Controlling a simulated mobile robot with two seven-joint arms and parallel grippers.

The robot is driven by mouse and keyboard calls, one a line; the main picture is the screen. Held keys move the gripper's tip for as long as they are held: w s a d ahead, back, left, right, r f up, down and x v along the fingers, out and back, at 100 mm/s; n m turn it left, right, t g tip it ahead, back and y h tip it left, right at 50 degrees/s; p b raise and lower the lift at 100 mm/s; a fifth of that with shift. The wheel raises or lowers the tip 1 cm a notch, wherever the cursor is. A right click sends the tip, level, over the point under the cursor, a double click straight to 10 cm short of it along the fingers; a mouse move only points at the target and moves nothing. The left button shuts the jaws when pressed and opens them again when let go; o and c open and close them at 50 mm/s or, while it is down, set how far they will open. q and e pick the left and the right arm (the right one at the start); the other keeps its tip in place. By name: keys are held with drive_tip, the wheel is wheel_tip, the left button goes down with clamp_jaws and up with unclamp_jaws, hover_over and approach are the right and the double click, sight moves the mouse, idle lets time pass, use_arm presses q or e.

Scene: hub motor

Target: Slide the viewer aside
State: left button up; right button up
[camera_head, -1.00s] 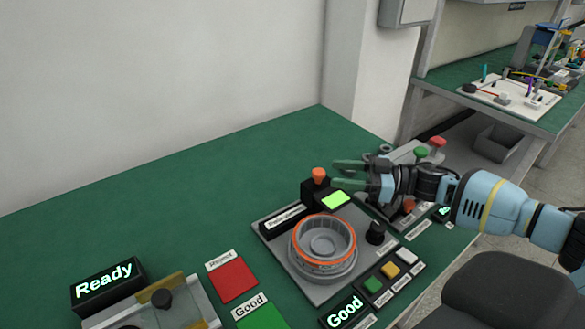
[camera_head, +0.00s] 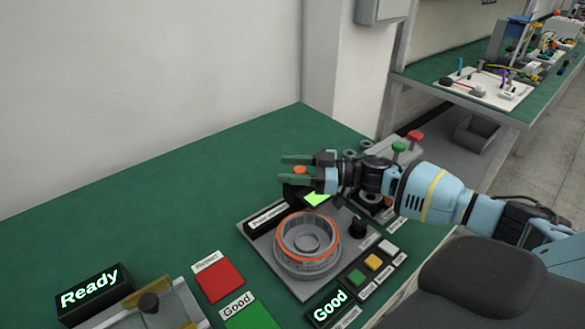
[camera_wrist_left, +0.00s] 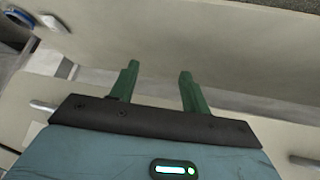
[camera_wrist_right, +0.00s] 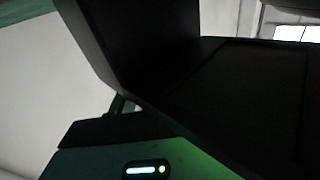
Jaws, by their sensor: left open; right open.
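The viewer appears to be the black block (camera_head: 291,193) with an orange knob (camera_head: 300,171) and a lit green screen (camera_head: 316,199), at the back of the grey motor fixture (camera_head: 262,238). My right gripper (camera_head: 284,170) is open, with one finger on each side of the knob in the head view; I cannot tell whether they touch it. The gripper hides part of the block. In the right wrist view a large dark body (camera_wrist_right: 235,95) fills much of the picture, with a green glow below. My left gripper (camera_wrist_left: 157,72) is open and empty, away from the bench.
A round grey hub with an orange ring (camera_head: 307,240) sits on the fixture, in front of the viewer. A black knob (camera_head: 358,228) and coloured buttons (camera_head: 374,263) lie to its right. Red (camera_head: 219,281) and green pads are at left. The green bench (camera_head: 130,200) is clear behind.

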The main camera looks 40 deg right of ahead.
clamp_jaws()
drive_tip(key=shift+w+d+b, duration=0.15)
drive_tip(key=shift+d+b, duration=0.15)
drive_tip(key=shift+d, duration=1.55)
unclamp_jaws()
drive_tip(key=shift+d, duration=0.15)
drive_tip(key=shift+r, duration=0.15)
